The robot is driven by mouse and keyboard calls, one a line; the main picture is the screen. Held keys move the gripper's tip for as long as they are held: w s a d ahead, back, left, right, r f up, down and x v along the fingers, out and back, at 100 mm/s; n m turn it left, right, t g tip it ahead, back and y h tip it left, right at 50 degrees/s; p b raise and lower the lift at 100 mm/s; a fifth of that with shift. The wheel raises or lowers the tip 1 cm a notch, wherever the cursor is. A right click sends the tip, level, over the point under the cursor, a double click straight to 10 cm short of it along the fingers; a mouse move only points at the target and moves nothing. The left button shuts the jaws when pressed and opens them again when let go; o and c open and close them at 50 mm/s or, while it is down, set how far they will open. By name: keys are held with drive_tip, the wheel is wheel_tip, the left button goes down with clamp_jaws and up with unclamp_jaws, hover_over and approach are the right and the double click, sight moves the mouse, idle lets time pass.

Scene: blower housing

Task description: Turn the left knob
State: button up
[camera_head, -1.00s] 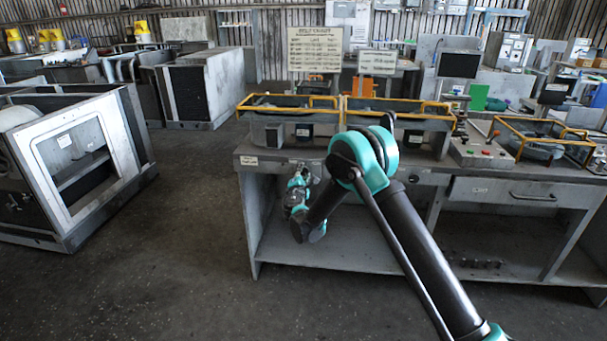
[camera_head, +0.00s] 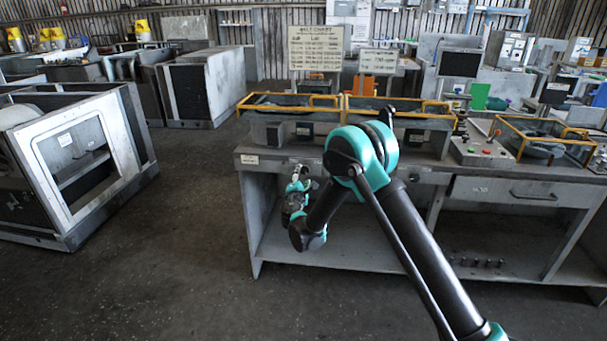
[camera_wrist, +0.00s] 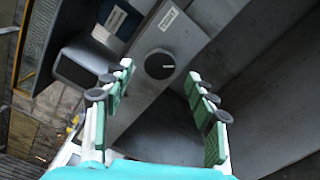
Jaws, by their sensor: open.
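A round dark knob (camera_wrist: 160,64) with a short light mark, lying roughly sideways in the picture, sits on the grey front panel of the workbench in the wrist view. My gripper (camera_wrist: 158,72) is open, with its green-padded fingers apart to the left and right of the knob in that view. The fingers do not appear to touch it; how far off they are is hard to tell. In the head view my gripper (camera_head: 299,176) is at the bench's front edge, left of my arm's elbow. The knob cannot be made out there.
The grey workbench (camera_head: 350,255) carries yellow-framed trays (camera_head: 290,101) on top. A small label (camera_wrist: 168,18) is on the panel near the knob. A red-and-green button box (camera_head: 480,150) stands to the right. Open floor lies left of the bench, before a grey housing (camera_head: 85,160).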

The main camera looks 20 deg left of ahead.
drive_tip(key=v, duration=0.8)
